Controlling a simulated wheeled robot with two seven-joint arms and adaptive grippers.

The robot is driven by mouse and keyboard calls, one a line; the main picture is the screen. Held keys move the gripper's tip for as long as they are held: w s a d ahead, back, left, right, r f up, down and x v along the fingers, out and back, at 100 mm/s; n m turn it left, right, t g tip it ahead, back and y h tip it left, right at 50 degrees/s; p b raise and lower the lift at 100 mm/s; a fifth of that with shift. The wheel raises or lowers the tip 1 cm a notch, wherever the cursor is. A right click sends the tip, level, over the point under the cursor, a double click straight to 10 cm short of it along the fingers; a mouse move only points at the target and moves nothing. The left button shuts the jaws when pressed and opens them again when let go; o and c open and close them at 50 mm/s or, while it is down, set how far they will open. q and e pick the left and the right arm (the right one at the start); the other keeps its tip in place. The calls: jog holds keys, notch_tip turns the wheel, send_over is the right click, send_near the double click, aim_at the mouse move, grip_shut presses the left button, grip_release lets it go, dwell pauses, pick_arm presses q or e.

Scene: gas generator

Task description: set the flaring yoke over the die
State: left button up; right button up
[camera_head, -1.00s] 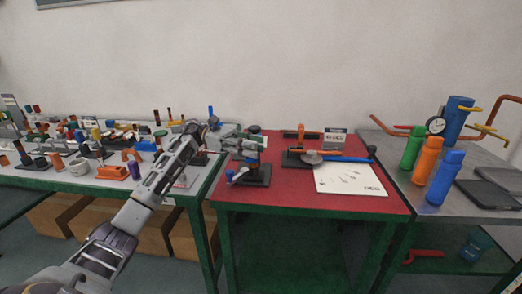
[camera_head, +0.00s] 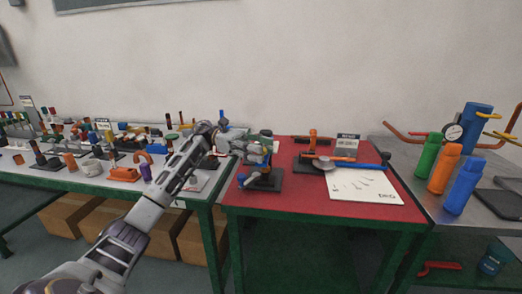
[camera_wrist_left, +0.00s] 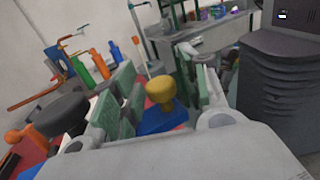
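My left gripper (camera_head: 258,148) is over the left back part of the red table; it also shows in the left wrist view (camera_wrist_left: 160,100). Its green finger pads stand wide apart. A yellow knob (camera_wrist_left: 160,90) over a blue part (camera_wrist_left: 160,118) shows between them, with gaps on both sides. A black-based stand with blue fittings (camera_head: 262,180) is just below and in front of the gripper, which partly hides it. I cannot tell for sure which part is the flaring yoke or which is the die. My right gripper is out of view.
An orange-and-black tool (camera_head: 312,147), a blue-handled tool (camera_head: 350,162) and a white sheet (camera_head: 362,186) lie to the right on the red table. Green (camera_head: 427,156), orange (camera_head: 444,168) and blue (camera_head: 463,186) bottles stand on the grey table. The left table is crowded.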

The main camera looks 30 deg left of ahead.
pick_arm(q)
jog(key=shift+d, duration=0.1)
jog(key=a, duration=1.2)
dwell(0.5)
dwell(0.6)
